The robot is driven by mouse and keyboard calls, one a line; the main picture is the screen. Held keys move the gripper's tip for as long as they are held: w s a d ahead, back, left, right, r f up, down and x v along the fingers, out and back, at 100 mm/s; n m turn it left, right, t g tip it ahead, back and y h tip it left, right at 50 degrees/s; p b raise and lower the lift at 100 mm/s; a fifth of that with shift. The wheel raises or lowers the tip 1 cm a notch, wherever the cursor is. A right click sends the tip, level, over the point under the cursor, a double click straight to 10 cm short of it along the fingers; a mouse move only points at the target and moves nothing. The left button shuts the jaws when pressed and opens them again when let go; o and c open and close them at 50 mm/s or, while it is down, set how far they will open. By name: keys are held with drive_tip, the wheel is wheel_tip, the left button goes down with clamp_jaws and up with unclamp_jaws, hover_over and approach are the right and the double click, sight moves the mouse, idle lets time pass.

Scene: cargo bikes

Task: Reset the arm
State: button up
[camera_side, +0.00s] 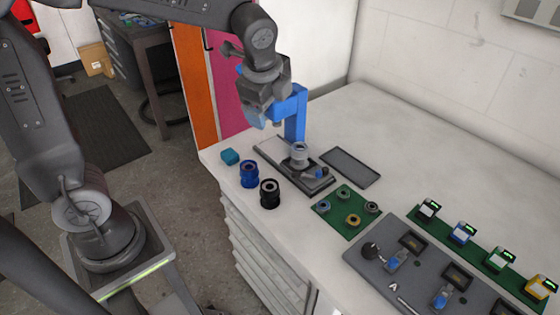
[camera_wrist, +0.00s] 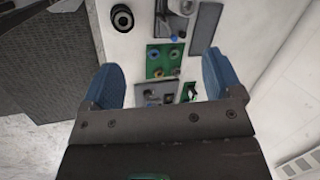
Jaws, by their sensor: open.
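My gripper (camera_side: 270,112) hangs above the back left of the white worktop in the side view, beside a blue upright post (camera_side: 296,120). In the wrist view my gripper (camera_wrist: 158,88) shows two blue fingers spread wide apart with nothing between them touching either one. The fingers are well above the worktop. The arm is bent, with its wrist pointing down.
A green board (camera_side: 328,217) with rings, a dark tray (camera_side: 350,167) and a grey panel (camera_side: 370,268) lie to the right.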

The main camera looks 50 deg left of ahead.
drive_tip(key=s+r+n+t+h, duration=0.2)
drive_tip(key=s+n, duration=1.2)
drive_tip(key=s, duration=0.2)
drive_tip(key=shift+s+d+n, duration=0.2)
drive_tip(key=shift+d+n, duration=0.1)
drive_tip(key=shift+d, duration=0.1)
